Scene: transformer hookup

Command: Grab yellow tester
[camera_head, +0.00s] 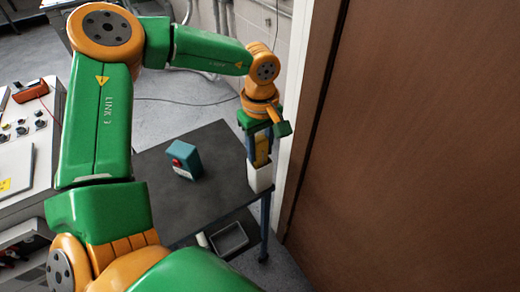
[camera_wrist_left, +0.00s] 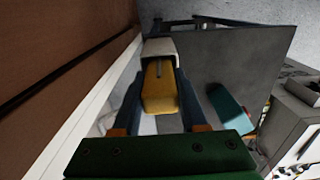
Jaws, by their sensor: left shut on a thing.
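The yellow tester (camera_head: 262,150) stands upright at the right end of the dark table, above a white holder (camera_head: 260,178). Its lower end appears to sit inside the holder's mouth. In the left wrist view the yellow tester (camera_wrist_left: 160,88) lies between the two fingers, with the white holder (camera_wrist_left: 159,47) beyond it. My left gripper (camera_head: 260,153) reaches down from above and is shut on the tester, one finger on each side. The fingertips are partly hidden in the head view. My right gripper is not in view.
A teal box with a red button (camera_head: 186,160) stands on the dark table (camera_head: 150,165). A brown panel (camera_head: 420,130) rises close to the right of the holder. A grey tray (camera_head: 230,238) sits below the tabletop. A control console (camera_head: 30,150) is at the left.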

